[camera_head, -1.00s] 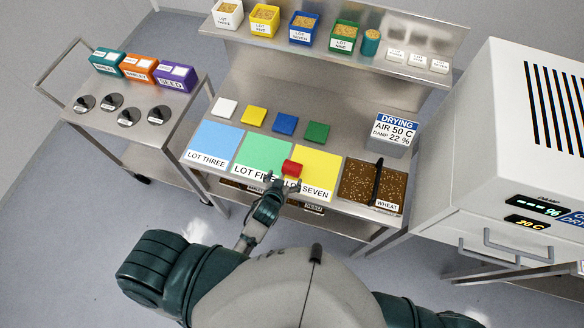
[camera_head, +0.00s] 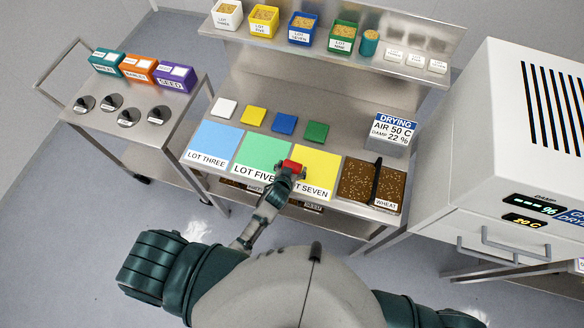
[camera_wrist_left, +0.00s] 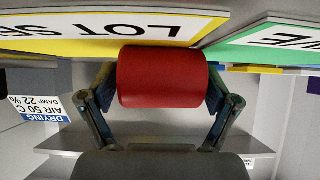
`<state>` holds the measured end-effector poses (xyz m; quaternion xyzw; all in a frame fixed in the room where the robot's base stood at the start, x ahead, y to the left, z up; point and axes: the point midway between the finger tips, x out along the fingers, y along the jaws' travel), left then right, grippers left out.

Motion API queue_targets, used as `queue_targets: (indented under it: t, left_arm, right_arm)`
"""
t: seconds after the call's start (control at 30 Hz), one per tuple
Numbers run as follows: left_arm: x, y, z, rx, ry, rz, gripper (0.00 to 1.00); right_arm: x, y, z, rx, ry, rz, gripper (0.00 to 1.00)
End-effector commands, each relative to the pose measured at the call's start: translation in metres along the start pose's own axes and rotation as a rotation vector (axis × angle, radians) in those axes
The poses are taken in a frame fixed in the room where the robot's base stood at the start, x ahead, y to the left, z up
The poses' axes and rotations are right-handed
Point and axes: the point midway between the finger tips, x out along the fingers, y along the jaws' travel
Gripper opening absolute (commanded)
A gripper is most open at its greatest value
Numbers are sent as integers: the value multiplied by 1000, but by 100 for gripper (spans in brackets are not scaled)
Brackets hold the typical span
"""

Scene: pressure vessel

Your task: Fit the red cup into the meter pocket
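The red cup (camera_head: 292,166) is near the border of the green and yellow mats on the bench. My left gripper (camera_head: 289,171) reaches it from the front, with a finger on each side. In the left wrist view, the red cup (camera_wrist_left: 163,77) lies across the picture between the finger pads, and I see no clear gap at either side. Whether the cup touches the mat is hidden. A grey box with a drying sign (camera_head: 392,130) stands at the bench's right. I cannot make out a meter pocket. My right gripper is out of view.
Blue (camera_head: 212,141), green (camera_head: 262,150) and yellow (camera_head: 317,163) mats line the bench. A tray of brown grain (camera_head: 356,180) lies to the right. Small coloured tiles lie behind the mats. A shelf (camera_head: 385,58) holds lot boxes. A white cabinet (camera_head: 480,140) stands at far right.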

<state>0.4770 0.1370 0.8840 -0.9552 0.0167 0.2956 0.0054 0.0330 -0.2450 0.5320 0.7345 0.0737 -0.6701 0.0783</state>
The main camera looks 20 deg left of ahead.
Motion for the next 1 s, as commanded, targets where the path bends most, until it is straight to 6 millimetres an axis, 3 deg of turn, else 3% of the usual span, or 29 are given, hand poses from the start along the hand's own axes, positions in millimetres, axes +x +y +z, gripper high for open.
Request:
queue_targets:
  t: [0.03, 0.17, 0.23, 0.27, 0.57, 0.83, 1.0]
  left_arm:
    - [0, 0, 0, 0, 0, 0, 65]
    - [0, 0, 0, 0, 0, 0, 34]
    - [0, 0, 0, 0, 0, 0, 34]
    - [0, 0, 0, 0, 0, 0, 28]
    - [-3, 0, -5, 0, 1, 0, 28]
    - [-21, 0, -32, -2, 4, 0, 28]
    - [-50, 17, -10, -3, -3, 2, 28]
  right_arm:
    - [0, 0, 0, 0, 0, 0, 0]
    - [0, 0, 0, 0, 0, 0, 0]
    - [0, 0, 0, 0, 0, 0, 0]
    - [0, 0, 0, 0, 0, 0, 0]
    - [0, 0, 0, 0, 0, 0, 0]
    - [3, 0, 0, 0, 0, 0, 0]
    - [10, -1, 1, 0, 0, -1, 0]
